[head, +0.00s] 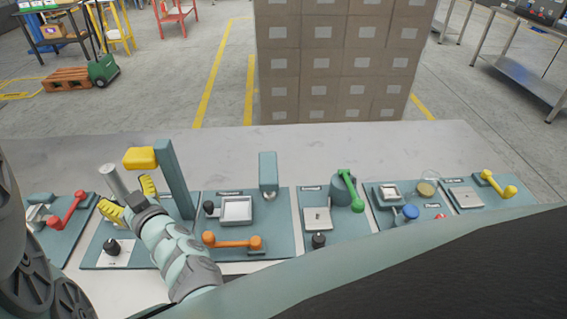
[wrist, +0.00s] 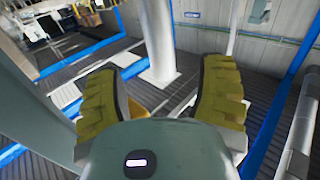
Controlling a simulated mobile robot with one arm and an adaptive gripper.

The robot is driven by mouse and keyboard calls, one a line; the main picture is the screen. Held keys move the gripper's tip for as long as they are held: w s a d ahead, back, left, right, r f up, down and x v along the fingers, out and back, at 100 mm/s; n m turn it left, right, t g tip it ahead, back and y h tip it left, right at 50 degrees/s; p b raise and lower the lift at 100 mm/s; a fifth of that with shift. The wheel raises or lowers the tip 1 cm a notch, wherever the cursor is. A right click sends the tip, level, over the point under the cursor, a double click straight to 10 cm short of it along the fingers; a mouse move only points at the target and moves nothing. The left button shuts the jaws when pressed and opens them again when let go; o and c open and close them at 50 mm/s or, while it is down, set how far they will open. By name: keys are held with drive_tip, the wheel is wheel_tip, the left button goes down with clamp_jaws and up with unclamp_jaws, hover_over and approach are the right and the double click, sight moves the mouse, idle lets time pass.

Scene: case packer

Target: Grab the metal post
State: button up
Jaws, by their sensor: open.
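The metal post (head: 113,181) is a plain grey cylinder at the left of the bench in the head view, and its lower end is hidden behind my gripper. My gripper (head: 128,199) has two yellow ribbed fingers, spread apart, with the post between or just beyond them. In the wrist view the post (wrist: 158,42) rises in the gap between the open fingers of my gripper (wrist: 160,76). I see no finger touching it, and the exact depth between them is hard to tell.
A teal upright with a yellow block (head: 140,158) stands close right of my gripper. A black knob (head: 111,247) is in front. Panels with an orange handle (head: 232,242), a green lever (head: 350,188) and a yellow handle (head: 498,184) continue right. Stacked cartons (head: 340,60) stand behind the bench.

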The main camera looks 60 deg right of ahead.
sight(117, 183)
drive_tip(key=shift+w+d+r+p, duration=0.15)
drive_tip(key=shift+w+p, duration=0.15)
drive_tip(key=shift+w, duration=1)
drive_tip(key=shift+w+d+f+p, duration=0.1)
drive_tip(key=shift+w+p, duration=0.15)
drive_tip(key=shift+w, duration=1.65)
drive_tip(key=shift+o, duration=0.4)
clamp_jaws()
